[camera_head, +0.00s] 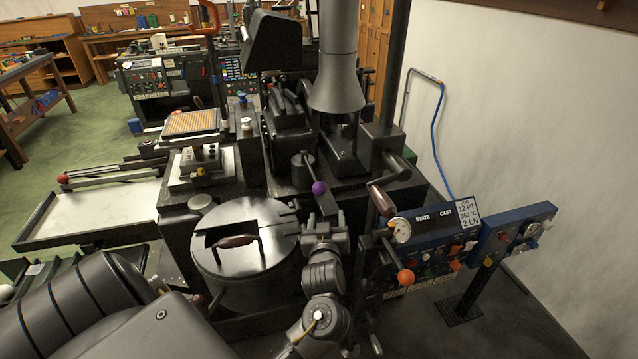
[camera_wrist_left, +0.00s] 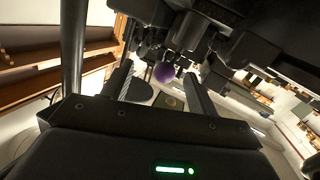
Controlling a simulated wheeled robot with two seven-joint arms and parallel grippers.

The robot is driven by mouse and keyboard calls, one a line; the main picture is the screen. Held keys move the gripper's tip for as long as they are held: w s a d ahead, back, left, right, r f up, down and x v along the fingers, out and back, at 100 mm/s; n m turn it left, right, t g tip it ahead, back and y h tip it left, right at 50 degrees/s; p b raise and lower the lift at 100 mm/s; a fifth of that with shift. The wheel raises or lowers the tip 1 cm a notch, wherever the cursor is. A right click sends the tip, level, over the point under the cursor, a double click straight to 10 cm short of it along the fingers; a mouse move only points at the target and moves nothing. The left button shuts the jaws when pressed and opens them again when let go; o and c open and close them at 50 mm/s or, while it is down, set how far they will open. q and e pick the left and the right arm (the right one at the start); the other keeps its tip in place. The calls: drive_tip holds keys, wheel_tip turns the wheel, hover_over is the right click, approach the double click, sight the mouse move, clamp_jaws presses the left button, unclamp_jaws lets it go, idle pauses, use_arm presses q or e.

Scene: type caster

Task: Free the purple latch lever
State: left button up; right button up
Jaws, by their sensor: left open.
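The purple latch lever shows as a round purple knob (camera_head: 319,188) at the end of a dark rod, low on the front of the black casting machine. The knob also shows in the left wrist view (camera_wrist_left: 164,72), in the gap between the finger ends. My left gripper (camera_head: 325,208) is right by the knob in the head view, just below and to its right. In the left wrist view its two fingers (camera_wrist_left: 160,84) stand apart, one on each side of the knob, with nothing visibly clamped. Whether either finger touches the knob is unclear. My right gripper does not show.
A lidded round pot (camera_head: 245,265) with a wooden handle stands left of my left wrist. A blue control panel (camera_head: 435,248) with a gauge and an orange-knobbed lever (camera_head: 405,276) is to the right. A grey hood (camera_head: 338,90) hangs above the machine.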

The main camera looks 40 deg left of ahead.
sight(319, 183)
use_arm(q)
drive_tip(key=w+a+r, duration=0.1)
drive_tip(key=w+a, duration=0.1)
drive_tip(key=a, duration=0.1)
drive_tip(key=w+a+r+n+y+p, duration=0.1)
drive_tip(key=w+a, duration=0.1)
drive_tip(key=w, duration=0.1)
drive_tip(key=w+a+y+p, duration=0.1)
drive_tip(key=w+a, duration=0.1)
drive_tip(key=a, duration=0.1)
drive_tip(key=shift+w+a+r+n+g, duration=0.15)
drive_tip(key=shift+a+r+n+g, duration=0.15)
drive_tip(key=shift+a+r+n, duration=0.1)
drive_tip(key=shift+w+a, duration=0.25)
drive_tip(key=shift+w, duration=0.05)
drive_tip(key=shift+f, duration=0.1)
clamp_jaws()
drive_tip(key=shift+w, duration=0.1)
